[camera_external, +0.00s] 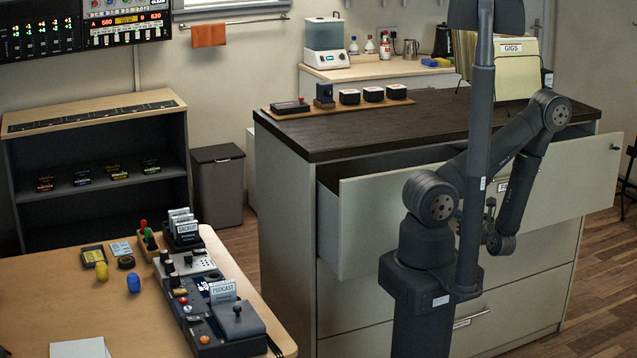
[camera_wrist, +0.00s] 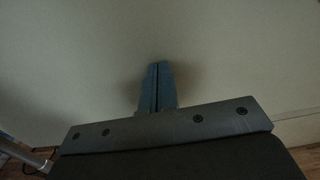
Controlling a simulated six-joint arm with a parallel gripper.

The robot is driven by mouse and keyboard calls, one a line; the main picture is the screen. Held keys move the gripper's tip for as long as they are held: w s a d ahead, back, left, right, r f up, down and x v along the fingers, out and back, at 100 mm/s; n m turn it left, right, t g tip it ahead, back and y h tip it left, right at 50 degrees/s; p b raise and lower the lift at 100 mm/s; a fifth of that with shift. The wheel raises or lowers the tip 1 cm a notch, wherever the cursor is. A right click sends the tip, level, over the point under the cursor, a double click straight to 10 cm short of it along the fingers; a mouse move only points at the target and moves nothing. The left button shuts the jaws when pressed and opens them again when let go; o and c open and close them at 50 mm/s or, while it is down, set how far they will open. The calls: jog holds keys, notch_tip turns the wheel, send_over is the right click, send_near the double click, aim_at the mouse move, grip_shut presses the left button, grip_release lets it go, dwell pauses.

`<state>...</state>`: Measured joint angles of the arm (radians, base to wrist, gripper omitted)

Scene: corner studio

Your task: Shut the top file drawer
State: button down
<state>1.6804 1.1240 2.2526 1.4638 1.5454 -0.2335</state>
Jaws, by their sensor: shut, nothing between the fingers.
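The top file drawer (camera_external: 362,228) of the cream filing cabinet (camera_external: 284,222) stands pulled out, with a dark gap showing behind its front. My gripper (camera_external: 489,205) is at the front of this drawer, partly hidden behind the dark pole and my arm. In the wrist view my gripper's fingers (camera_wrist: 158,72) are together, with their tips close to or against a plain pale surface (camera_wrist: 225,65). I cannot tell whether they touch it. Nothing is held.
The cabinet's dark top (camera_external: 420,128) carries a wooden tray (camera_external: 290,112) with small devices and a file holder (camera_external: 515,68). The lower drawer (camera_external: 520,300) looks shut. A desk (camera_external: 50,300) with control panels stands at the left. Wooden floor shows at the right.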

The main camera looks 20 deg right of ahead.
jog(key=w, duration=1.6)
jog(key=shift+w, duration=0.35)
jog(key=shift+r, duration=0.1)
jog(key=s, duration=1.4)
jog(key=shift+s, duration=0.25)
jog(key=w, duration=1.3)
jog(key=shift+w, duration=0.2)
